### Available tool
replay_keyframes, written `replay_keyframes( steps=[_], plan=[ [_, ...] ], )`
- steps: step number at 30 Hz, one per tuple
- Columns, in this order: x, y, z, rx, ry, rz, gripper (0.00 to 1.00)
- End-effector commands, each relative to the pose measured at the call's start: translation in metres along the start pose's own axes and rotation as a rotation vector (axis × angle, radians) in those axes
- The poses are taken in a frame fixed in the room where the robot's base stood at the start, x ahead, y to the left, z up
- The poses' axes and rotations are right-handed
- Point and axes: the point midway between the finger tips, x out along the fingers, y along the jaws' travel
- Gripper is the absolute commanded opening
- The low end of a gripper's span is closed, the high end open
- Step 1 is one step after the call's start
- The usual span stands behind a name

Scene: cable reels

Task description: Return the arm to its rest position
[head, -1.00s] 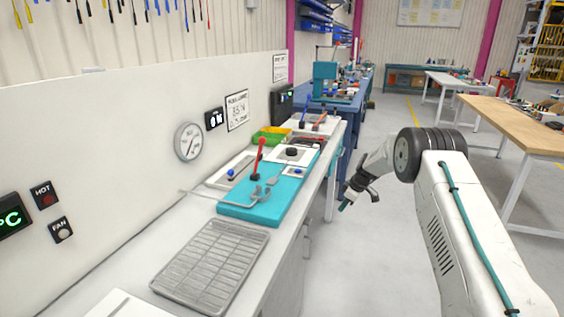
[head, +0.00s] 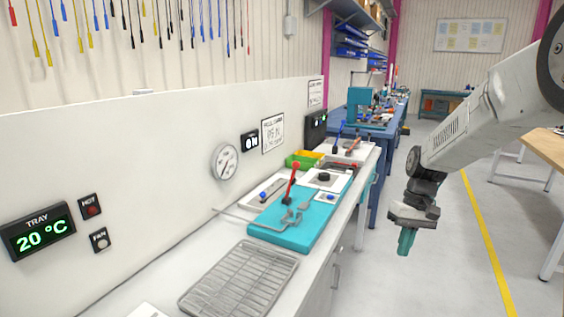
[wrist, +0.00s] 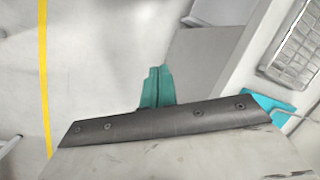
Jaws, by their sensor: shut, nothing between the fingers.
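My gripper (head: 406,241) hangs from my arm on the right side of the head view, pointing down over the floor aisle. It is to the right of the workbench and apart from it. Its teal fingers are together with nothing between them. In the wrist view the teal fingers (wrist: 157,87) show shut against the grey floor, with the dark gripper body below them. My arm reaches in from the upper right of the head view.
The white workbench (head: 150,290) carries a wire rack (head: 240,280) and a teal fixture (head: 290,232) with a red-handled lever (head: 294,178). A tray display (head: 38,236) reads 20 °C. A wooden-topped table (head: 545,145) stands at right. The aisle floor with a yellow line (head: 485,240) is clear.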

Motion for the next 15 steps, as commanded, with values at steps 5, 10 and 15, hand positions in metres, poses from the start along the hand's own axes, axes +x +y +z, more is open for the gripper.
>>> replay_keyframes(
  steps=[5,10,15],
  plan=[
    [-0.028,-0.028,0.082,0.081,0.002,0.051,0.0],
    [-0.04,-0.047,0.156,0.14,0.021,0.097,0.0],
    [-0.04,-0.061,0.223,0.171,0.061,0.141,0.0]
  ],
)
